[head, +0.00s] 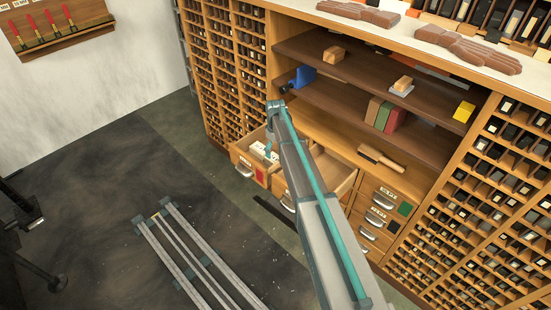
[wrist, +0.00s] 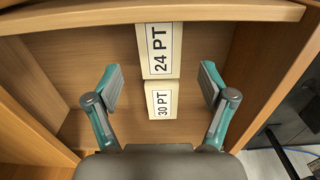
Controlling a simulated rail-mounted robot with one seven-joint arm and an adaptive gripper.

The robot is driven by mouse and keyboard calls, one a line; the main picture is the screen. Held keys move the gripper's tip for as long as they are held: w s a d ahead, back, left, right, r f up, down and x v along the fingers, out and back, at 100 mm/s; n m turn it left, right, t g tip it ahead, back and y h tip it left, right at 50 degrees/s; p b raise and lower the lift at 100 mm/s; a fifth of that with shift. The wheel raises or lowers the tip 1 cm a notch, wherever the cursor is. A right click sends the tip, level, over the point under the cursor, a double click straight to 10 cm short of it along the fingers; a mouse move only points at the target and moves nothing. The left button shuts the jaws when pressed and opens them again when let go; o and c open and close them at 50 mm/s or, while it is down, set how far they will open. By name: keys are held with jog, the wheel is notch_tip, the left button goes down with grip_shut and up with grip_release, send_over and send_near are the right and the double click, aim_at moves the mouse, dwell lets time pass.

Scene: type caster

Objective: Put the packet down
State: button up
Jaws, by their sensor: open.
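My gripper (wrist: 160,82) is open over a wooden drawer (wrist: 110,28). Two pale packets lie in the drawer, end to end in the wrist view. One packet is labelled 24 PT (wrist: 160,62); the other, labelled 30 PT (wrist: 160,112), is nearer my gripper's palm. Both are in line with the gap between the fingers, with clear space on each side, and neither finger touches them. In the head view the open left drawer (head: 244,172) shows a white packet end (head: 258,148); my arm partly covers this spot.
A second open drawer (head: 346,180) is to the right, partly behind my arm. Shelves above hold a blue item (head: 304,77), upright books (head: 379,114) and a yellow block (head: 464,112). A brush (head: 380,158) lies on the lower shelf. Metal rails (head: 180,262) lie on the floor.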

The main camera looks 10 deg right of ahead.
aim_at(275, 159)
jog(key=shift+r, duration=2.75)
